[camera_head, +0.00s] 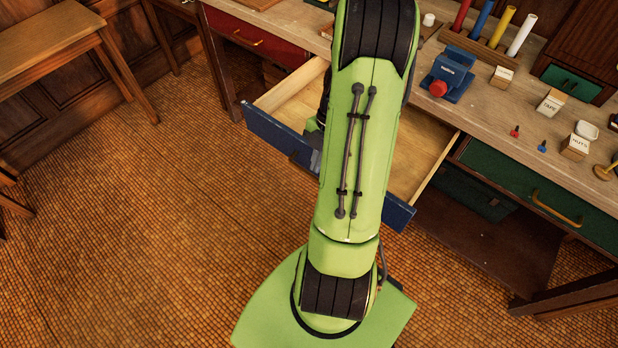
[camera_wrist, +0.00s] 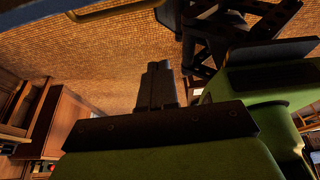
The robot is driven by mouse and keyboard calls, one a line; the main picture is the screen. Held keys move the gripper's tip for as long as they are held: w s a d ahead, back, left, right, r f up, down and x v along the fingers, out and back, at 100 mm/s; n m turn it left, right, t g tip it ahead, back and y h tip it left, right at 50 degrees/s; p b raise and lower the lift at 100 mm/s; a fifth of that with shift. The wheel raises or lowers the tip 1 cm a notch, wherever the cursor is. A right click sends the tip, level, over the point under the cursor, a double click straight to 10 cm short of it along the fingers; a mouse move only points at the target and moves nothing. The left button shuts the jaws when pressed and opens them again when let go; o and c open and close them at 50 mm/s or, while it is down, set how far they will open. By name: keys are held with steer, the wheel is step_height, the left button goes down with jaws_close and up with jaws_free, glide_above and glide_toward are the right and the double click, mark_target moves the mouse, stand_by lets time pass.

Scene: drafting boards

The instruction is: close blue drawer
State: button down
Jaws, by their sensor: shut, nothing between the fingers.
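The blue drawer (camera_head: 270,138) stands pulled out from the workbench in the head view. Its blue front faces the floor side, and its pale wooden inside shows on both sides of my green arm. The middle of the drawer is hidden behind the arm. My gripper (camera_wrist: 158,84) shows in the wrist view with its fingers together and nothing between them. In the head view the gripper is mostly hidden by my arm, near the drawer front. I cannot tell whether it touches the drawer.
A red drawer (camera_head: 258,40) and a green drawer (camera_head: 540,192) flank the blue one, both shut. The workbench top (camera_head: 480,110) holds a blue vise (camera_head: 447,75), coloured tubes and small labelled boxes. The tiled floor between is clear.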

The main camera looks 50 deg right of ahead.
step_height(320, 180, down, 10)
steer(key=b, duration=0.2)
steer(key=shift+d+r, duration=0.2)
steer(key=shift+d, duration=0.15)
steer(key=shift+w+d, duration=0.1)
